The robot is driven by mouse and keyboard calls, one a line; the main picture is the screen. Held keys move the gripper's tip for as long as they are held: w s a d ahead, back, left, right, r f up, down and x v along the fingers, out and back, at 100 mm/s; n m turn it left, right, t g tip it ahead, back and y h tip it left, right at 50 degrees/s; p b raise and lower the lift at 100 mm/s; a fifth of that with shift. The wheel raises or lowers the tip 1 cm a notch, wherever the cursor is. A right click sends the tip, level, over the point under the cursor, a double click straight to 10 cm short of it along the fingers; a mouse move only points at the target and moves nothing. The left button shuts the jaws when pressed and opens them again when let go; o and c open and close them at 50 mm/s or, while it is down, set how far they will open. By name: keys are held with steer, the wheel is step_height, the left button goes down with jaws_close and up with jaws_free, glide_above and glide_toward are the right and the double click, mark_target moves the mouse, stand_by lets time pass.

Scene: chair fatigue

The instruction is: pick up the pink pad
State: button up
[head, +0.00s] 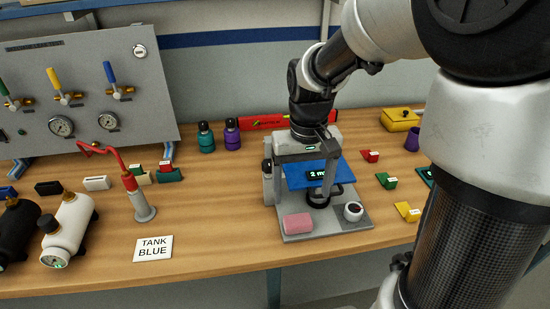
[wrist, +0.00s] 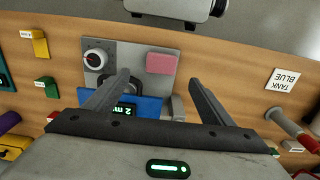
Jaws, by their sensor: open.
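The pink pad (head: 298,223) lies flat at the front left of a grey base plate (head: 330,226) on the bench. It also shows in the wrist view (wrist: 161,63), just beyond my fingertips and roughly between their lines. My gripper (wrist: 160,77) is open and empty, pointing down over the device with the blue panel (head: 312,174), behind the pad in the head view. The fingers are apart from the pad. In the head view the fingertips are hard to make out.
A TANK BLUE card (head: 153,248) lies to the left. Small coloured blocks (head: 407,211) lie to the right.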

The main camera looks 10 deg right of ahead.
mark_target(298, 220)
step_height(298, 220, down, 11)
steer(key=shift+a+r+b, duration=0.1)
steer(key=shift+a+b, duration=0.05)
steer(key=shift+b, duration=0.65)
steer(key=shift+c, duration=0.6)
steer(key=c, duration=1)
